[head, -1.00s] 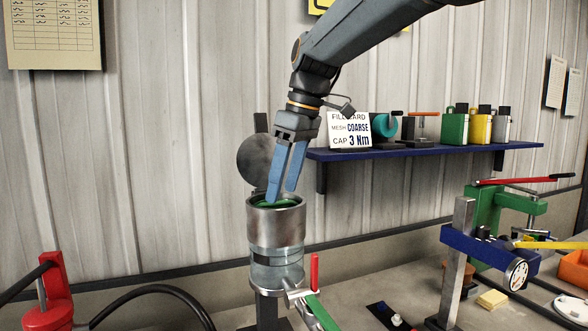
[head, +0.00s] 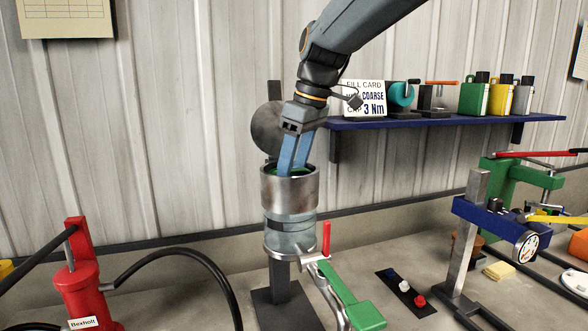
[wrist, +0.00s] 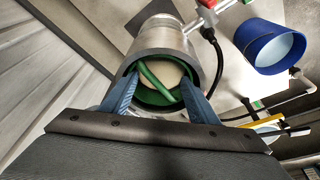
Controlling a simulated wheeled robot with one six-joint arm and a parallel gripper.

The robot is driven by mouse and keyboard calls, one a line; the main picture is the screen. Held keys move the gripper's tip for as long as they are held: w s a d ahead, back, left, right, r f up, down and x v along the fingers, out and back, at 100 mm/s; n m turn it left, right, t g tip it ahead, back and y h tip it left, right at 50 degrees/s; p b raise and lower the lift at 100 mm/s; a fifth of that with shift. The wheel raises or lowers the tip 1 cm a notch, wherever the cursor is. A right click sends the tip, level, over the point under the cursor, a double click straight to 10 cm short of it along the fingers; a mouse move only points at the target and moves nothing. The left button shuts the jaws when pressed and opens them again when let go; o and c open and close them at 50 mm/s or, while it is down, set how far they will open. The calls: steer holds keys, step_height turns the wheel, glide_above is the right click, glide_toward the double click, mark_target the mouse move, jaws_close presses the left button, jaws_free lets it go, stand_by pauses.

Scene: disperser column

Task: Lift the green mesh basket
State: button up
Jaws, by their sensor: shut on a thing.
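The green mesh basket (head: 279,173) sits inside the mouth of the upright metal column (head: 290,190); only a little of its green shows over the rim in the head view. In the wrist view its green rim and slanting bar (wrist: 157,87) show within the round column opening, with a pale surface behind. My gripper (head: 292,165) reaches down into the column mouth from above, and its blue fingertips are hidden inside. In the wrist view my gripper (wrist: 161,80) has a finger on each side of the green part and is shut on it. The contact points are not clearly visible.
A round metal lid (head: 268,130) stands open behind the column. A red-handled valve (head: 326,240) and green-handled lever (head: 352,300) project at its lower right. A blue shelf (head: 440,123) with bottles runs along the wall. A red pump (head: 85,290) with black hose stands left.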

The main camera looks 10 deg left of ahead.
mark_target(292, 171)
steer(key=c, duration=0.4)
steer(key=shift+s+r+p, duration=0.1)
steer(key=shift+r+p, duration=4.15)
steer(key=shift+r, duration=0.8)
steer(key=shift+c, duration=0.2)
